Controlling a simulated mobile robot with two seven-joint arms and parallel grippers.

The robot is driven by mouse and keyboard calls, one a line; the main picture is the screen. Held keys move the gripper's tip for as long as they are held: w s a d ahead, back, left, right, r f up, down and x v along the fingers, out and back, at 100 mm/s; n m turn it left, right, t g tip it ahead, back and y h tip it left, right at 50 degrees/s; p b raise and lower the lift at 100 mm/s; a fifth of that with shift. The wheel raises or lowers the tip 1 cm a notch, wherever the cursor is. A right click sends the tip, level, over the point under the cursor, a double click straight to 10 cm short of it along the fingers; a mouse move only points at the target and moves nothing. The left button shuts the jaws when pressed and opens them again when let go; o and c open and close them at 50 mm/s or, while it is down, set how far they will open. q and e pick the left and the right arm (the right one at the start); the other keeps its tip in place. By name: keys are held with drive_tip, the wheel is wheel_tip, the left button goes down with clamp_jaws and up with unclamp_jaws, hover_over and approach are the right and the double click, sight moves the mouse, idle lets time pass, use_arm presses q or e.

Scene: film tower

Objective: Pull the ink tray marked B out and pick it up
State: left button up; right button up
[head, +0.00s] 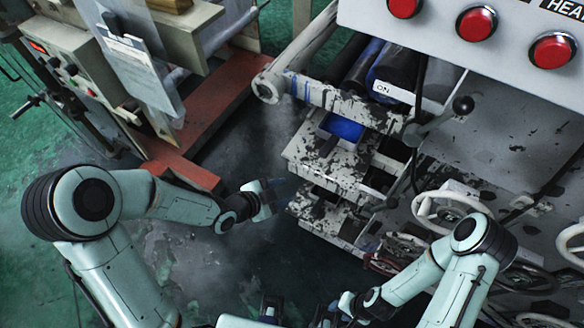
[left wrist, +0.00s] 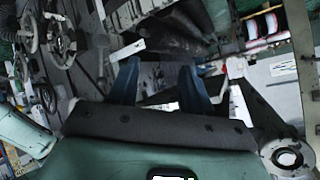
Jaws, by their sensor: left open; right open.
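The printing machine's front holds stacked, ink-spattered pale trays. The upper one (head: 343,127) shows blue ink. Below it is another pale tray or ledge (head: 330,170), spattered black. I can read no letter B on any of them, so I cannot tell which is tray B. My left gripper (head: 278,192) is just left of the lower tray fronts, apart from them and empty. In the left wrist view its two dark blue fingers (left wrist: 160,88) are spread, with nothing clearly between them. My right gripper (head: 328,312) is low at the bottom edge, open, partly cut off and away from the trays.
A horizontal roller bar (head: 340,98) juts out above the trays. Handwheels (head: 452,215) and a black-knobbed lever (head: 462,106) crowd their right side. Red buttons (head: 477,23) are on the panel above. Another machine (head: 75,75) stands left on a red base (head: 180,165). Dark floor between is clear.

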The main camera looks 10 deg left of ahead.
sight(331, 152)
use_arm(q)
drive_tip(key=d+r+m+t+h, duration=0.1)
drive_tip(key=d+r+m+h, duration=0.1)
drive_tip(key=r+m, duration=0.9)
wheel_tip(331, 152, up, 3)
drive_tip(key=shift+s+d+r+m+t+h+b, duration=0.2)
drive_tip(key=shift+d+m+t+h+b, duration=0.15)
drive_tip(key=shift+d, duration=0.35)
use_arm(e)
drive_tip(key=shift+s+f, duration=0.15)
drive_tip(key=shift+f, duration=0.25)
use_arm(q)
drive_tip(key=shift+w, duration=0.1)
drive_tip(key=b+x, duration=0.2)
drive_tip(key=x, duration=1.1)
drive_tip(key=shift+w+d+f, duration=0.1)
drive_tip(key=shift+w+d, duration=0.05)
use_arm(e)
drive_tip(key=f, duration=0.1)
drive_tip(key=s+f, duration=0.1)
drive_tip(key=shift+f, duration=0.35)
use_arm(q)
clamp_jaws()
